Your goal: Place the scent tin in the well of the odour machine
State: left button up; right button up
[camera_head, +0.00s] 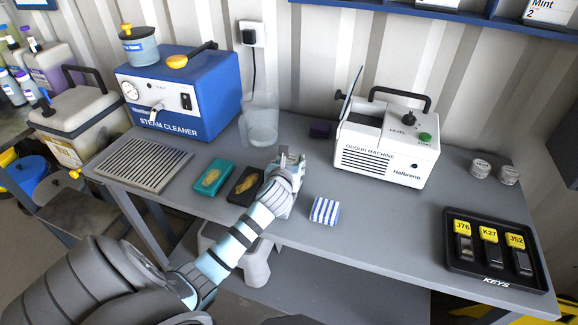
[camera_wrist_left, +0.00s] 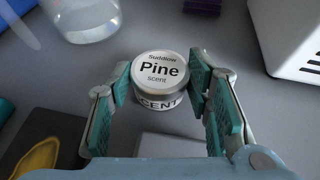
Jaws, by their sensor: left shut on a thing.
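The scent tin (camera_wrist_left: 160,70) is a small round silver tin with a white lid reading "Suddlow Pine scent". My left gripper (camera_head: 290,160) is shut on it, with a teal-padded finger on each side in the left wrist view (camera_wrist_left: 160,88). The tin's height above the table is hard to tell. In the head view the gripper mostly hides it. The odour machine (camera_head: 378,160) is a white box to the right of the gripper, with its lid (camera_head: 350,92) raised. Its well is not clearly seen. Its corner shows in the left wrist view (camera_wrist_left: 292,40). My right gripper is out of view.
Two more tins (camera_head: 480,168) stand right of the machine. A clear container (camera_head: 262,125) stands just behind the gripper. A black box (camera_head: 245,186), a teal box (camera_head: 213,179) and a striped cloth (camera_head: 324,210) lie nearby. A key tray (camera_head: 456,268) is front right.

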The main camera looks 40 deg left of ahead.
pick_arm(q)
jog(key=o, duration=1.2)
jog(key=shift+c, duration=0.2)
